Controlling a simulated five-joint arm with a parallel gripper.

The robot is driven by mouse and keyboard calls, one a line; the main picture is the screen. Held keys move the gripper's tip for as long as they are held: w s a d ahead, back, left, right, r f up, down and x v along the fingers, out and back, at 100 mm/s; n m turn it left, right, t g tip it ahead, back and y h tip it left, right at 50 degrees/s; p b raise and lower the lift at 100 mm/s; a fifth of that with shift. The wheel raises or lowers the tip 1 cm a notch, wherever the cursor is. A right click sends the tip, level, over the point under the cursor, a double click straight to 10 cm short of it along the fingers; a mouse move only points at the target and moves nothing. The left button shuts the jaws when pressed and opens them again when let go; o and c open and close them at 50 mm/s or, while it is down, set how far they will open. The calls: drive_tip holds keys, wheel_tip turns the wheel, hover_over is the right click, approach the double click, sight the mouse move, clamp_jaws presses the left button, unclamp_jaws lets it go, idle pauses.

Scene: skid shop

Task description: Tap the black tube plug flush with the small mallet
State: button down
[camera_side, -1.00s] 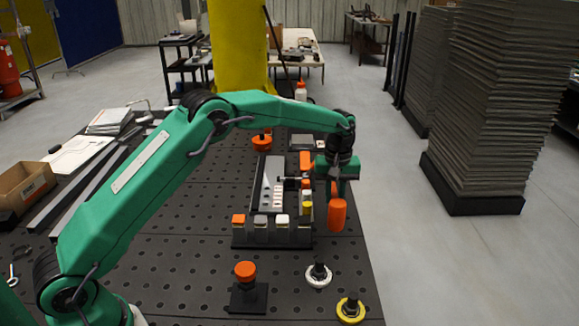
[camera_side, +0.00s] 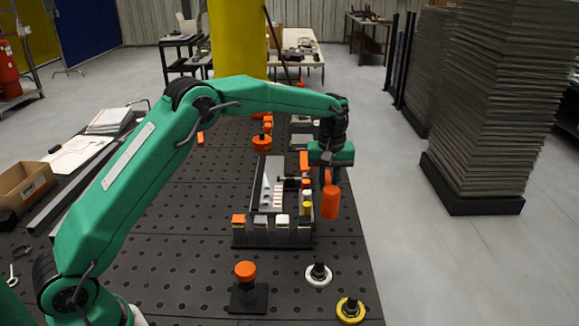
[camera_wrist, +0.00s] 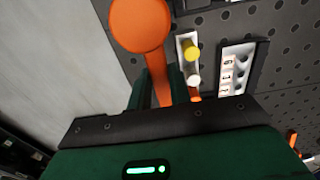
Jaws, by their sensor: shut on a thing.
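My gripper (camera_side: 328,172) is shut on the handle of an orange mallet (camera_side: 330,202), held above the right edge of the perforated black table. In the wrist view the mallet's round head (camera_wrist: 140,24) and handle (camera_wrist: 159,84) stick out past my gripper (camera_wrist: 163,92). The head is clear of the upright tubes with orange, grey and white caps (camera_side: 282,219), which stand left of it in a dark rack (camera_side: 270,243). I cannot single out the black tube plug with certainty.
A sloped grey panel (camera_side: 266,185) stands behind the rack. An orange knob on a black base (camera_side: 246,272), a white ring (camera_side: 318,280) and a yellow ring (camera_side: 345,315) sit at the front. In the wrist view, yellow and white cylinders (camera_wrist: 192,52) stand near the mallet head.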

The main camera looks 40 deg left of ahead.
drive_tip(key=s+a+r, duration=0.4)
drive_tip(key=r, duration=0.3)
drive_tip(key=shift+s+r, duration=0.2)
drive_tip(key=shift+s, duration=0.2)
drive_tip(key=shift+f, duration=0.2)
drive_tip(key=shift+f, duration=1.6)
drive_tip(key=shift+f, duration=0.45)
drive_tip(key=shift+f, duration=1.75)
drive_tip(key=shift+r, duration=1.65)
drive_tip(key=shift+f, duration=0.1)
